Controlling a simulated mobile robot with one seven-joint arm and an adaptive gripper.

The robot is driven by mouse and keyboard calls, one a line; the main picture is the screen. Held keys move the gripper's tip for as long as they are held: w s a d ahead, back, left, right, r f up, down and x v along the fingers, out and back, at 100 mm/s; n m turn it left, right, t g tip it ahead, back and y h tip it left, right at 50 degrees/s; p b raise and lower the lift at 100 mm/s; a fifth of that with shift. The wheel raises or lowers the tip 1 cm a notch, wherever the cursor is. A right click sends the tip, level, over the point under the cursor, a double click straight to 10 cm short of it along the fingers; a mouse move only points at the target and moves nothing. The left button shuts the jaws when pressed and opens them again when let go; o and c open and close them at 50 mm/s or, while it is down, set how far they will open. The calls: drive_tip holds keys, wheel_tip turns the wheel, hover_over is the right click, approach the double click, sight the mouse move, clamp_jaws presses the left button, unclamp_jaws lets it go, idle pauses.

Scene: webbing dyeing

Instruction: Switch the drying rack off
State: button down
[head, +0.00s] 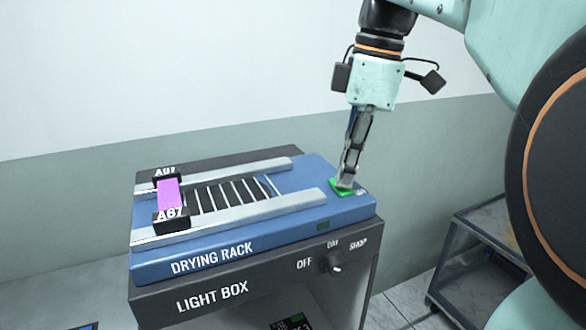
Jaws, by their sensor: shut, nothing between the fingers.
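The blue drying rack (345,208) sits on top of the dark light box (260,285). A green switch or button (336,189) is at the rack's back right corner. My gripper (345,183) is shut and empty, pointing down with its fingertips at the green button; they appear to touch it and hide part of it. A small dark green display (323,226) is on the rack's front edge and looks unlit. A magenta webbing piece (170,196) with black end clamps marked A01 and A67 lies across the rails at the left.
The light box has a knob (331,263) marked OFF, DAY and SHOP on its front. A grey metal cart (470,265) stands on the floor at the right. The wall is close behind the rack.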

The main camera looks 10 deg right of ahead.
wheel_tip(320, 180, up, 7)
drive_tip(key=p, duration=0.6)
drive_tip(key=shift+f, duration=0.15)
